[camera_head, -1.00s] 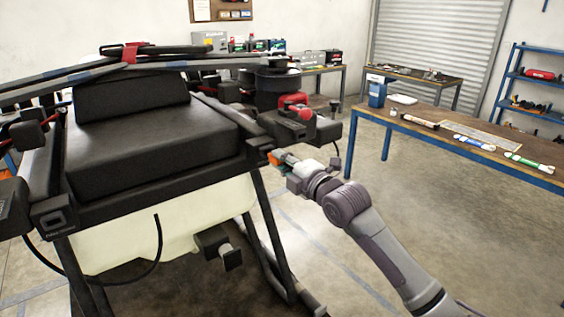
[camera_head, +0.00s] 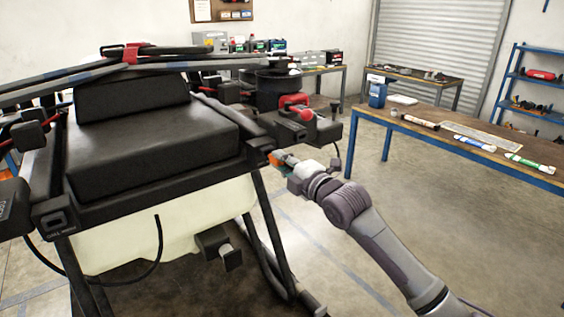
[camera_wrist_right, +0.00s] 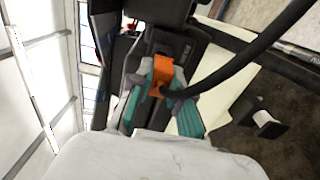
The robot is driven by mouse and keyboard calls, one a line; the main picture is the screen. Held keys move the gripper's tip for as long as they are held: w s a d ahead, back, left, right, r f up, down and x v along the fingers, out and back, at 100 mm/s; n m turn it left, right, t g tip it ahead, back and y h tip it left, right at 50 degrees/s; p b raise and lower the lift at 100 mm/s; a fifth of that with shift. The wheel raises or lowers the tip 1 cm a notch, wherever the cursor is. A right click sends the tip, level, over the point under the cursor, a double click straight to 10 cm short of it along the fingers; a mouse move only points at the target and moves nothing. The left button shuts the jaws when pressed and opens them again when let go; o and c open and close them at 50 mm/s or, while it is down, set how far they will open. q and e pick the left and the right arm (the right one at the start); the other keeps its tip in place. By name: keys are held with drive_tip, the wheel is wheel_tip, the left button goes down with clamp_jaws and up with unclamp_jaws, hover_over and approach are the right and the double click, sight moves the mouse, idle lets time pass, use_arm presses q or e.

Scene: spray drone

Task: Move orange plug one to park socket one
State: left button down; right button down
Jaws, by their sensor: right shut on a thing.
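The orange plug (camera_wrist_right: 160,74) sits between the teal finger pads of my right gripper (camera_wrist_right: 162,98) in the right wrist view. A black cable runs from the plug up and to the right. In the head view my right gripper (camera_head: 282,163) is shut on the plug at the right front corner of the black drone (camera_head: 150,135). The plug's front end lies against a dark block on the drone frame. I cannot tell whether it is seated in a socket there. A dark socket-like block (camera_head: 52,215) is at the drone's left front corner. My left gripper is not in view.
A pale tank (camera_head: 150,225) hangs under the drone, with a loose black cable (camera_head: 158,250) in front. A wooden table (camera_head: 455,143) with blue legs stands at the right, bearing several tubes. The floor between table and drone is clear.

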drive_tip(key=shift+w+a, duration=0.15)
drive_tip(key=shift+w, duration=0.05)
idle(0.5)
drive_tip(key=shift+w+a, duration=0.2)
drive_tip(key=shift+w, duration=0.05)
drive_tip(key=shift+w+a+b, duration=0.4)
drive_tip(key=shift+w, duration=0.2)
drive_tip(key=c, duration=1)
unclamp_jaws()
drive_tip(key=shift+s, duration=0.1)
drive_tip(key=v, duration=1.2)
